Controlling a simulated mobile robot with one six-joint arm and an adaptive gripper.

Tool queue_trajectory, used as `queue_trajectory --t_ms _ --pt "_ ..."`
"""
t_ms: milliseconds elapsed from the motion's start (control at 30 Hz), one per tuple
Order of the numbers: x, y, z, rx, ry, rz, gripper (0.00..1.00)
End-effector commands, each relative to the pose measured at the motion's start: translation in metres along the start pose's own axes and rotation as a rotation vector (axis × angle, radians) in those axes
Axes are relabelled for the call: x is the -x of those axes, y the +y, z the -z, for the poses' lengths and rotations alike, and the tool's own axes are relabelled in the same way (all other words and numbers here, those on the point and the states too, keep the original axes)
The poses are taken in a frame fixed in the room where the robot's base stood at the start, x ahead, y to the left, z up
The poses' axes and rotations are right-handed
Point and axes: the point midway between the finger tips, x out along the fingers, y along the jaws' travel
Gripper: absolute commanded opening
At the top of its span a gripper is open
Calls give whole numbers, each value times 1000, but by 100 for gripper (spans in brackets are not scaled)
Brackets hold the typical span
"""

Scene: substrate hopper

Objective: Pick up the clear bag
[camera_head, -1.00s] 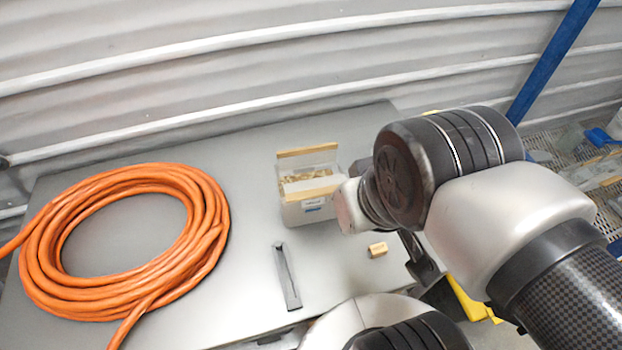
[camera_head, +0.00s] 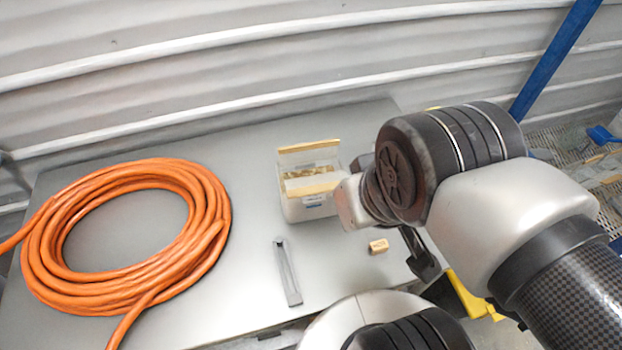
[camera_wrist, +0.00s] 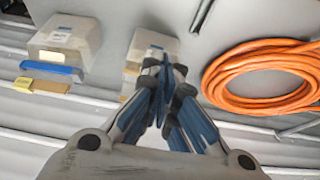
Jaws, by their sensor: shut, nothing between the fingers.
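I cannot make out a clear bag for certain. The nearest match is a pale, clear-walled container (camera_head: 308,208) with tan contents and tan strips along its top edges, standing on the grey table beside my arm. In the wrist view a pale container (camera_wrist: 150,48) lies behind my fingers and is partly covered by them. My gripper (camera_wrist: 165,68) shows in the wrist view with its blue-and-dark fingers brought together and empty. In the head view my arm hides most of the gripper and part of the table. Contact with the container cannot be told.
An orange hose coil (camera_head: 45,255) covers the table's left side. A grey metal channel (camera_head: 287,273) and a small tan block (camera_head: 378,246) lie in front. A pale box with a blue edge (camera_wrist: 65,42) stands left in the wrist view. A corrugated wall (camera_head: 200,75) rises behind.

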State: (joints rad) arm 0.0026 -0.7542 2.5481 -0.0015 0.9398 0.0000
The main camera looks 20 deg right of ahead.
Motion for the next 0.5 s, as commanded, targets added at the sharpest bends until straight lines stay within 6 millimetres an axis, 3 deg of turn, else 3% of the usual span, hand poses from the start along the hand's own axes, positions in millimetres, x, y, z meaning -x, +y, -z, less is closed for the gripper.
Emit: queue_trajectory --t_ms 67,267,500 --pt "0 0 0 0 0 0 0" --pt "7 0 12 -68 -21 0 13" --pt "27 0 79 -483 -128 -31 29"
